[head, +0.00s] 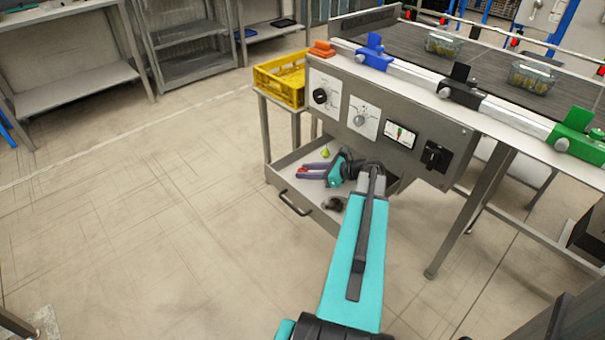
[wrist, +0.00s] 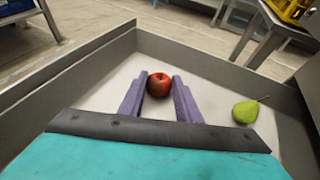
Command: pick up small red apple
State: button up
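The small red apple (wrist: 158,83) lies in the open drawer, near its far corner in the wrist view. In the head view the apple (head: 302,169) is a small red spot at the tips of my gripper. My gripper (wrist: 159,79) is open, its two purple fingers on either side of the apple. I cannot tell whether either finger touches it. In the head view my gripper (head: 305,171) reaches low into the drawer from the right.
A green pear (wrist: 246,111) lies right of my fingers. The drawer (head: 283,177) has raised walls and a front handle. A dark object (head: 334,204) lies nearer its front. The control panel (head: 385,125) stands above. A yellow crate (head: 281,81) stands behind left.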

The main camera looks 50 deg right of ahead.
jog(key=shift+r, duration=0.1)
notch_tip(320, 180, up, 10)
jog(key=p, duration=0.2)
dwell(0.7)
dwell(0.5)
